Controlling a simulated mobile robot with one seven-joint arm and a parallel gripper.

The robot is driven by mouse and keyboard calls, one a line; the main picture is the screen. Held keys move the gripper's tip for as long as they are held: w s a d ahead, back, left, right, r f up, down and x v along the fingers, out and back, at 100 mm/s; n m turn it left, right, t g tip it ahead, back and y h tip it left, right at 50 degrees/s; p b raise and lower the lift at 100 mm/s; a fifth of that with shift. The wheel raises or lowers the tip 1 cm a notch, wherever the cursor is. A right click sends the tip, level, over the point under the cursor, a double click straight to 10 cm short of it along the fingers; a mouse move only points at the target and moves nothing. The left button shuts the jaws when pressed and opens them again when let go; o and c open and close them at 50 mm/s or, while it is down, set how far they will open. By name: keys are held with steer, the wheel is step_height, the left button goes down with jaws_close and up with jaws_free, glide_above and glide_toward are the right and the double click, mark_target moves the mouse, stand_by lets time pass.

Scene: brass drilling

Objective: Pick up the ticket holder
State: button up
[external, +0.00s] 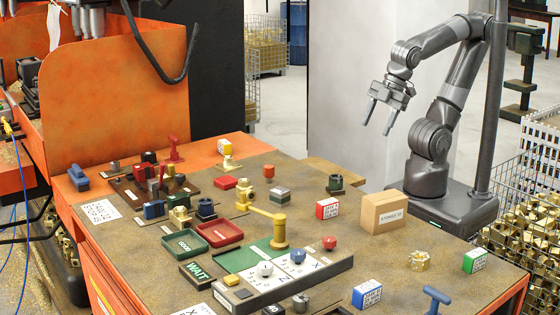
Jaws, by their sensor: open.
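I cannot tell for certain which thing is the ticket holder. Small blocks with white printed faces stand on the worn bench (400,290): a red one (327,208) near the middle right, a blue one (367,294) at the front and a green one (475,261) at the right. A cardboard box with a white label (384,212) stands between the red and green blocks. My gripper (377,129) is open and empty, its fingers pointing down, high above the bench's far right side and apart from everything on it.
Trays, green (187,244) and red (220,234), lie at mid-bench. A blue T-handle (436,297) stands at the front right. A hanging black cable (165,70) and orange machine panel (112,90) bound the left.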

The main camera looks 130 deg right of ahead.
steer(key=w+f+n+g+h, duration=0.25)
steer(key=w+f+n, duration=0.25)
steer(key=n, duration=0.3)
steer(key=n+g+y, duration=0.2)
steer(key=n+y, duration=0.2)
steer(key=n, duration=1.9)
glide_above(328, 202)
steer(key=f, duration=0.6)
steer(key=shift+s+a, duration=0.15)
steer(key=shift+s, duration=0.15)
steer(key=shift+w+r+n, duration=0.25)
steer(key=shift+r+n, duration=0.1)
steer(key=shift+n, duration=0.05)
steer(key=f, duration=1)
steer(key=shift+d+f, duration=0.25)
steer(key=shift+f, duration=0.05)
steer(key=shift+c, duration=0.5)
steer(key=c, duration=1)
